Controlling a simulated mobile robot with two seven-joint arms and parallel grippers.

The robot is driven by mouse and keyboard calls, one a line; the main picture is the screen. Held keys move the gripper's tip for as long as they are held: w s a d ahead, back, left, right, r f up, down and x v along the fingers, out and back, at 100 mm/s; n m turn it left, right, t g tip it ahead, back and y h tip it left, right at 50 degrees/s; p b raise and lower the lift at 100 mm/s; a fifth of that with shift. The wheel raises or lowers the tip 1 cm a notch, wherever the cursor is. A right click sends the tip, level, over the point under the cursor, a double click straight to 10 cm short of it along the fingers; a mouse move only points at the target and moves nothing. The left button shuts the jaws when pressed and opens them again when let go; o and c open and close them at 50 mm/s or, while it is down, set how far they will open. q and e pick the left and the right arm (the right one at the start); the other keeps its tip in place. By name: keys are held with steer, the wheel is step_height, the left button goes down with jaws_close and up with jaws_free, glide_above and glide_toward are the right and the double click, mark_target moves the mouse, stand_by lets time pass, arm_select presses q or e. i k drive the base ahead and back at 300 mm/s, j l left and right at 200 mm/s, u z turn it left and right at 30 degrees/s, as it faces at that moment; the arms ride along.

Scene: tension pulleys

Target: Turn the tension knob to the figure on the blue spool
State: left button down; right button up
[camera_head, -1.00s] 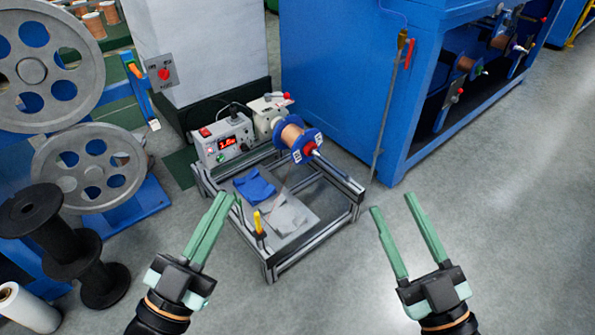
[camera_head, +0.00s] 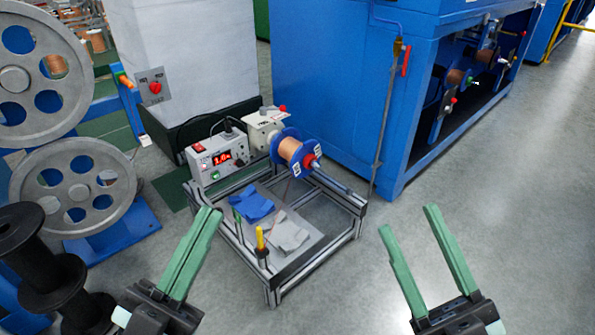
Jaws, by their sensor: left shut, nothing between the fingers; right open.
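The blue spool (camera_head: 278,151) is wound with copper wire and sits on a shaft with a red-tipped end, above a metal frame. White labels show on its flanges, but their figures are too small to read. Left of it stands a grey control box (camera_head: 211,163) with a lit red display that seems to read 1.6. A dark knob (camera_head: 240,163) is on the box's front, right of the display. My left gripper (camera_head: 210,216) is shut and empty, in front of the frame's left side. My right gripper (camera_head: 408,217) is open and empty, right of the frame. Neither touches anything.
The frame (camera_head: 318,253) holds blue and grey cloths and a yellow-handled tool (camera_head: 260,239). A large blue machine (camera_head: 335,95) stands behind right. Grey wheels (camera_head: 75,188) and a black spool (camera_head: 35,245) crowd the left. The floor at right is clear.

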mark_target(239, 162)
steer(key=i+j+u, duration=0.25)
steer(key=i+j, duration=0.15)
steer(key=i+j+u, duration=0.25)
steer(key=i+j, duration=0.15)
steer(key=i+j+u, duration=0.2)
steer(key=i, duration=0.25)
steer(key=i+j+u, duration=0.25)
steer(key=i, duration=0.2)
